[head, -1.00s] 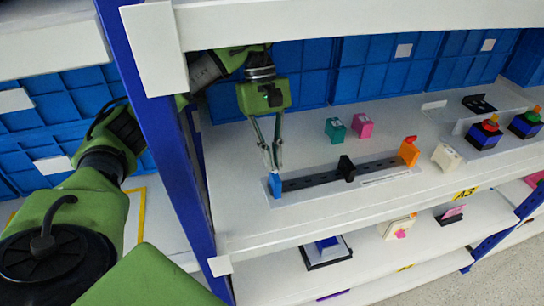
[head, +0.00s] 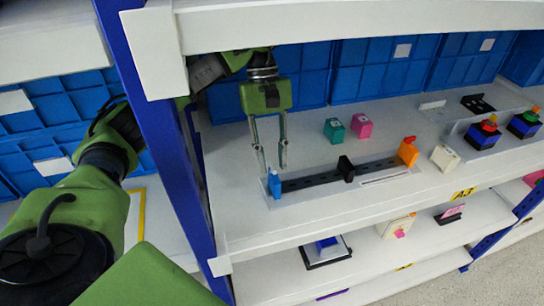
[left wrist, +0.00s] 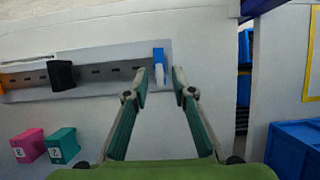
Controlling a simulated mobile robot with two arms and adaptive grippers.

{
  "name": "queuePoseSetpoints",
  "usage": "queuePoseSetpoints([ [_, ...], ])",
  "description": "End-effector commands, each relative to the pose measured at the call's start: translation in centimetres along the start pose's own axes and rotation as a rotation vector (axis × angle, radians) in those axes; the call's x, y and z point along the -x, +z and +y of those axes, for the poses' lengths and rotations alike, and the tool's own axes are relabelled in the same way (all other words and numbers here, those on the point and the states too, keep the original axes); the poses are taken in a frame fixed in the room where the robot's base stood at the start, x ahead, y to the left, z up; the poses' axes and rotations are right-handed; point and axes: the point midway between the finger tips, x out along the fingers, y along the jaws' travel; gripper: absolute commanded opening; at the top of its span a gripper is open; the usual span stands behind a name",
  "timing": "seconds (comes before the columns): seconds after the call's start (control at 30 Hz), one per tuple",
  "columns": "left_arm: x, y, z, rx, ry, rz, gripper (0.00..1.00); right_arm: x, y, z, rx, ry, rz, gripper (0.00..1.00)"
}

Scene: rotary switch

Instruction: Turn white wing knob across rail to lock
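A black slotted rail (head: 315,178) lies on the white shelf. A blue block (head: 275,187) stands at its left end, a black slider (head: 346,168) near its middle and an orange block (head: 407,152) at its right end. In the left wrist view a small white piece (left wrist: 160,74), seemingly the wing knob, sits at the blue block (left wrist: 158,55); which way its wing points is unclear. My left gripper (head: 272,168) is open and empty just behind the blue block. In the left wrist view its fingertips (left wrist: 161,80) stand either side of the white piece, with gaps. My right gripper is not in view.
A teal block (head: 334,130) and a pink block (head: 361,125) stand behind the rail, and a cream block (head: 446,157) right of it. A blue upright post (head: 165,150) stands left. Blue bins (head: 385,65) line the back. The shelf between is clear.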

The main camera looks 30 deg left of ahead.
Motion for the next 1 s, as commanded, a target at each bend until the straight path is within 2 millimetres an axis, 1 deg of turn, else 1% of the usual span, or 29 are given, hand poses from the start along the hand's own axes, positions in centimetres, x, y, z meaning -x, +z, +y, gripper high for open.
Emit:
queuePoseSetpoints([
  [0.27,0.2,0.0,0.0,0.000,0.000,-0.001,0.24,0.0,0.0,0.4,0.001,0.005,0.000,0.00],
  [0.37,0.8,0.0,0.0,0.000,0.001,0.001,0.24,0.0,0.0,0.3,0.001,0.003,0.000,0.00],
  [0.57,3.2,-0.1,0.0,0.002,0.003,0.002,0.24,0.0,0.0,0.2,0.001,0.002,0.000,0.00],
  [0.8,4.5,-3.7,0.1,0.005,0.001,-0.001,0.24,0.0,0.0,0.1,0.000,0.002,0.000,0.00],
  [1.0,5.6,-6.3,0.1,0.003,0.002,-0.002,0.24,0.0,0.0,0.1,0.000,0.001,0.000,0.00],
])
